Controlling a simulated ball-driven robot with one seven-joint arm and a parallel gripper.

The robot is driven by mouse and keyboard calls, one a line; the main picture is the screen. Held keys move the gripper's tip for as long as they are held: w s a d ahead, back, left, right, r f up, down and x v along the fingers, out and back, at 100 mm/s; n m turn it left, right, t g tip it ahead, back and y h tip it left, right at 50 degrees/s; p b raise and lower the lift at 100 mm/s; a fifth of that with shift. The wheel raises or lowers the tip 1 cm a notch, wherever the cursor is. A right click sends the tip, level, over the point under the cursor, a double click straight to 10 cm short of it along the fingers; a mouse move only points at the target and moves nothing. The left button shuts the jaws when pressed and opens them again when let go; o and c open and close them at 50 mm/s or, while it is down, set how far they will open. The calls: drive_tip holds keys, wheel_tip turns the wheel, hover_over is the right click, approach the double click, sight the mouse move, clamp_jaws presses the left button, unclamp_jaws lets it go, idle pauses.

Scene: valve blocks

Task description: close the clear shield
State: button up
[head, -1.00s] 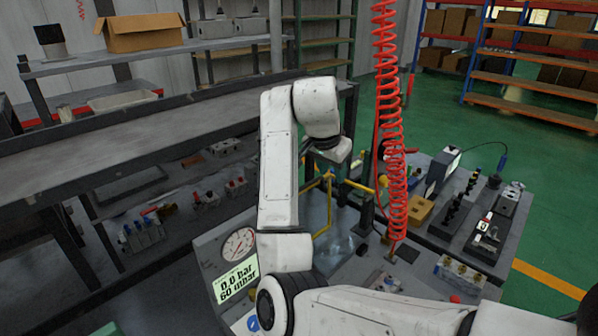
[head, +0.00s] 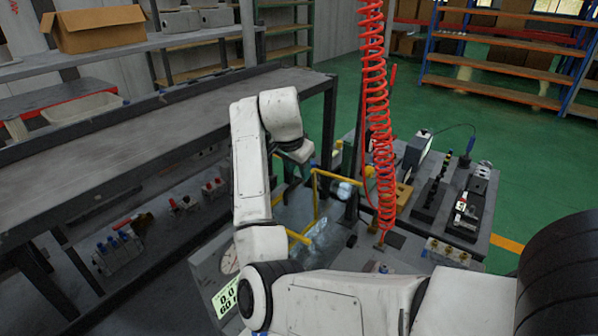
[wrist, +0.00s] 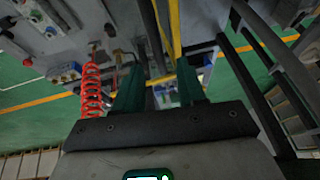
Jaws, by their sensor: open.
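The clear shield (head: 318,232) has a yellow bar frame (head: 316,190) and stands over the bench, partly behind my arm in the head view. Its transparent panel is hard to make out. In the wrist view a yellow bar (wrist: 175,28) runs just beyond my fingers. In the head view the gripper is mostly hidden behind my wrist, left of the yellow frame. I cannot tell whether a finger touches the frame.
A red coiled hose (head: 376,120) hangs right of the frame. Valve blocks and a black fitting (head: 433,195) stand on the bench's right side. A long grey table (head: 150,140) lies to the left. Green floor is open beyond the bench.

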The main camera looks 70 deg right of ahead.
sight(300, 180)
drive_tip(key=shift+x, duration=1.55)
clamp_jaws()
